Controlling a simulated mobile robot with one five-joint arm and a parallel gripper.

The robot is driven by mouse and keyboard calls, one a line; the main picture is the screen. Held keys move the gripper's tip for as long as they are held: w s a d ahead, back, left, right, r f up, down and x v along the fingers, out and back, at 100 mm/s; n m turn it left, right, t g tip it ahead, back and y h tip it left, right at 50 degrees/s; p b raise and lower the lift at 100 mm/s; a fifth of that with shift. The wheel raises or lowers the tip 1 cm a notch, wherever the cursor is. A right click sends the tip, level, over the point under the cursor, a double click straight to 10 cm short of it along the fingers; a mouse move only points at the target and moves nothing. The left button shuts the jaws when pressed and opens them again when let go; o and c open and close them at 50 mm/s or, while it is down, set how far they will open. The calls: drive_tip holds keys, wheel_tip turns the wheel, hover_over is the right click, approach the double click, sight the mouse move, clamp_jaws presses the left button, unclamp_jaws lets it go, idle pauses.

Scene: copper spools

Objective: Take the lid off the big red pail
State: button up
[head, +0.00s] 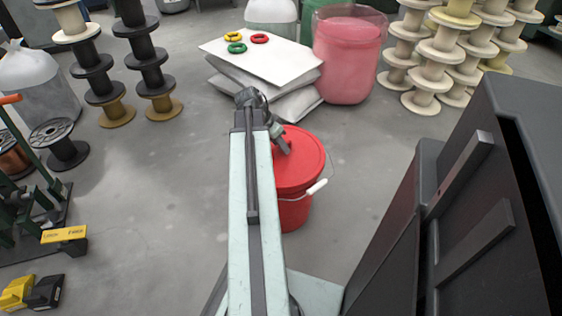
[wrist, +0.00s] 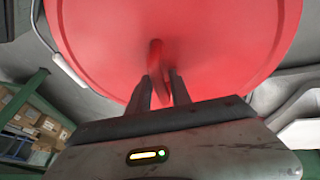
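The big red pail (head: 295,212) stands on the floor just beyond my arm. Its round red lid (head: 307,148) sits on top, and a bail with a white grip (head: 317,188) hangs at its side. My gripper (head: 286,151) is down at the lid's middle, partly hidden by my arm. In the wrist view the lid (wrist: 220,35) fills the upper part. A raised red handle (wrist: 155,58) on it stands between the two dark fingers of my gripper (wrist: 160,78). The fingers are close together around the handle; whether they press on it is unclear.
A white board (head: 262,59) with coloured rings rests on grey sacks (head: 295,103) behind the pail. A translucent pink drum (head: 349,60) stands behind right. Spool stacks (head: 435,50) stand beyond it. A dark cabinet (head: 480,200) is close at right.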

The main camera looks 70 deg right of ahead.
clamp_jaws()
drive_tip(key=shift+r, duration=0.15)
wheel_tip(320, 180, up, 10)
drive_tip(key=p, duration=1)
